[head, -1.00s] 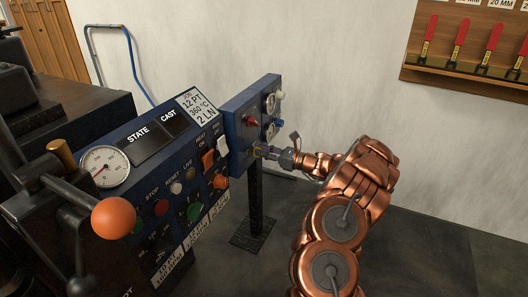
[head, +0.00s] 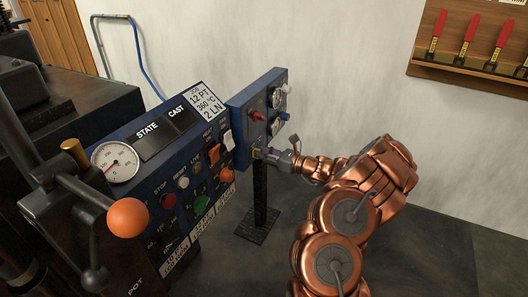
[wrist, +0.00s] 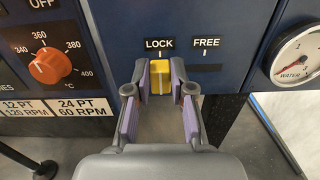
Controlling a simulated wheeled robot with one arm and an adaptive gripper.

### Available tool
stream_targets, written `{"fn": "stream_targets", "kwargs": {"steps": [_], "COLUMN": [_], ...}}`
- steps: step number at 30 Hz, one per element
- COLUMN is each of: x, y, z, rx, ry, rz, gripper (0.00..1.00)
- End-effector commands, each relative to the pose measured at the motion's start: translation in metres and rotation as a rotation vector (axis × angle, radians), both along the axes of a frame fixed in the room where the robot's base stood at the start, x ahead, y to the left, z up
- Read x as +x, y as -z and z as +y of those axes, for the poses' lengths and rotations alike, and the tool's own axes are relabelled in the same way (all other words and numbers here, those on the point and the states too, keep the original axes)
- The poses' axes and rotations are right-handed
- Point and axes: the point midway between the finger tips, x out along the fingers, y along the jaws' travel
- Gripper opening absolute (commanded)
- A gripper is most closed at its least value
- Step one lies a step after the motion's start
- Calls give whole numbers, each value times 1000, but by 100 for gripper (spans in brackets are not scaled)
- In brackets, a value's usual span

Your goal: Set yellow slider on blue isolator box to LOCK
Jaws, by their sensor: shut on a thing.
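The blue isolator box (head: 246,112) stands on a black post beside the machine panel. In the wrist view, the yellow slider (wrist: 160,78) sits directly under the LOCK label (wrist: 159,44), at the left end of its slot. The dark slot under the FREE label (wrist: 206,43) is empty. My gripper (wrist: 162,88) is shut on the yellow slider, with one purple-padded finger on each side. In the head view my gripper (head: 264,153) is at the lower front of the box, and the slider is too small to make out clearly.
A red knob (head: 257,116) and gauges sit above my gripper on the box. The WATER gauge (wrist: 300,55) is right of the slot; an orange temperature dial (wrist: 52,66) is on the panel to the left. The floor around the post is clear.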

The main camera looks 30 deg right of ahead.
Motion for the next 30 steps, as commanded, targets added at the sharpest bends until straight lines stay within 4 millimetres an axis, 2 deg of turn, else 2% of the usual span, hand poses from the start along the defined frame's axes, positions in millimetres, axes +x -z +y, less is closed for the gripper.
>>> {"fn": "stream_targets", "kwargs": {"steps": [1,2,9,20,23,30], "x": [-2,-2,-1,-5,-12,-48], "y": [3,3,3,1,1,1], "z": [5,5,4,-1,-6,-28], "rx": [1,1,0,0,-1,-1], "ry": [-13,-14,-12,-5,-4,-2], "rz": [5,5,4,2,1,0], "gripper": [0,25,48,48,48,48]}}
